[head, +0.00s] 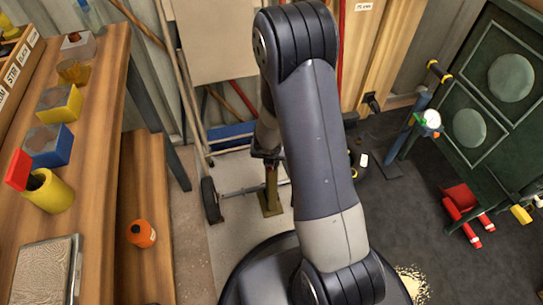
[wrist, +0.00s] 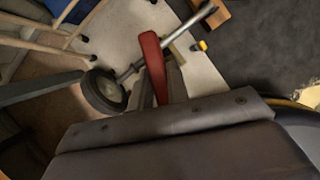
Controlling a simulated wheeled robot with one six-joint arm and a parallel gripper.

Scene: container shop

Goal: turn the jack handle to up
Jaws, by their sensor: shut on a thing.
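The jack (head: 271,188) is an olive-brown post on a small flat base, standing on the pale floor strip beneath my gripper. Its handle (wrist: 153,62) shows in the wrist view as a red bar, nearly upright in that picture and slightly tilted. The bar's lower end runs down to the dark edge of my gripper (wrist: 163,92), which is shut on it. In the head view my gripper (head: 267,156) is a small dark shape at the top of the jack, partly behind my arm. The handle cannot be made out there.
A metal axle (head: 245,189) with a black wheel (head: 211,200) lies beside the jack. A wooden bench (head: 100,105) with coloured blocks stands at left; an orange round thing (head: 142,234) is on its lower shelf. A dark green panel (head: 480,100) stands at right.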

